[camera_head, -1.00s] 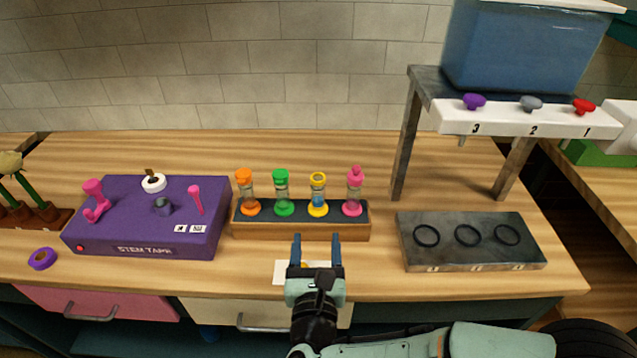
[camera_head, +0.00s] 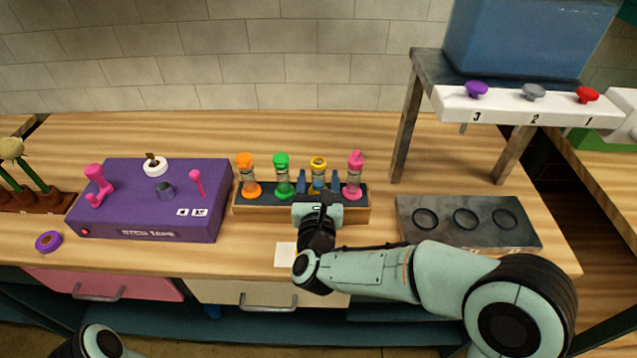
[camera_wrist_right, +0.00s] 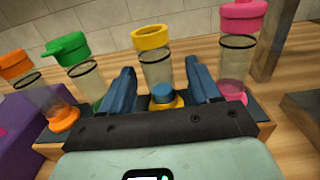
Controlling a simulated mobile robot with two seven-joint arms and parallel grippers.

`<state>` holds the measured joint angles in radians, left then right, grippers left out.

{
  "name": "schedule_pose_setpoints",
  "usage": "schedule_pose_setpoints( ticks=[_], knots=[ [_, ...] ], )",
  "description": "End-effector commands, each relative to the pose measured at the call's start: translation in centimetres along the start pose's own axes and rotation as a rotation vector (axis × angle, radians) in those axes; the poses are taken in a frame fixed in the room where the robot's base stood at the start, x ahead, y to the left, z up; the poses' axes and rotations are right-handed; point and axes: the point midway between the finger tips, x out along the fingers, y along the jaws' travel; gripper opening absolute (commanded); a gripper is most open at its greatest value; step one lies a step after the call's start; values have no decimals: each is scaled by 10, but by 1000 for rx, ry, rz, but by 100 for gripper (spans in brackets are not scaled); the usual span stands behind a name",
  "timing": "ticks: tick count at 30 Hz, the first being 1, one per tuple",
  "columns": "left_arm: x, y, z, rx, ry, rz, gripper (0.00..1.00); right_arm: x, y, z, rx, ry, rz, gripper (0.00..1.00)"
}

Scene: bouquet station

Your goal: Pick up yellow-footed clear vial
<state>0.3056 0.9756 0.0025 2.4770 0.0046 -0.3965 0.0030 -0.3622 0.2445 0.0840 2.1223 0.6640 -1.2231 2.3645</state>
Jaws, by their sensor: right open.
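The yellow-footed clear vial (camera_head: 318,172) stands upright in the wooden rack (camera_head: 270,211), between the green-capped vial (camera_head: 282,176) and the pink-capped vial (camera_head: 354,176). It has a yellow ring top and blue contents low down. My right gripper (camera_head: 318,183) is open with a finger on each side of this vial. In the right wrist view the yellow-footed vial (camera_wrist_right: 157,67) rises between the two blue fingers (camera_wrist_right: 160,88), with gaps visible on both sides. Its lower part in the head view is hidden by my gripper. My left gripper is not in view.
An orange-capped vial (camera_head: 247,176) stands at the rack's left end. The purple stem tape box (camera_head: 150,205) is to the left. A grey plate with three rings (camera_head: 468,240) and a dispenser stand (camera_head: 402,130) are to the right.

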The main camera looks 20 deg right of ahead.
Motion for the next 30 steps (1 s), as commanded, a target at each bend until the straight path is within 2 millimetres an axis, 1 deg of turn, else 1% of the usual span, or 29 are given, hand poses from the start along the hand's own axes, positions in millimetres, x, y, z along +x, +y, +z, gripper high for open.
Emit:
schedule_pose_setpoints(
  ticks=[1, 3, 6, 13, 14, 15, 17, 18, 19, 27, 30],
  knots=[
    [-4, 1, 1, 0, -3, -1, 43, 9, 0, 1, -2, 1, -1, 62],
    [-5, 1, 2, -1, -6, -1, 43, 18, 0, 1, -1, 0, -1, 62],
    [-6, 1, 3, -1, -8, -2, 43, 25, 0, 1, -1, 0, 0, 62],
    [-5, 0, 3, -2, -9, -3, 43, 27, 0, 0, -1, 0, 1, 62],
    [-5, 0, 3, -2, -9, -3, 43, 27, 0, 0, -1, 0, 1, 55],
    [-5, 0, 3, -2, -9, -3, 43, 27, 0, 0, -1, 0, 1, 42],
    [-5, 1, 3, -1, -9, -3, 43, 27, 0, 0, -1, 0, 1, 23],
    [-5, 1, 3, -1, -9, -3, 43, 26, 0, 0, -1, 0, 1, 10],
    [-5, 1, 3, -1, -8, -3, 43, 26, 0, 0, -1, 0, 1, 0],
    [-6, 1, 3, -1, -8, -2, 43, 26, 0, 2, 1, -3, 0, 0],
    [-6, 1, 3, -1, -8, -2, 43, 26, 0, 5, 1, -4, 0, 0]
  ],
)
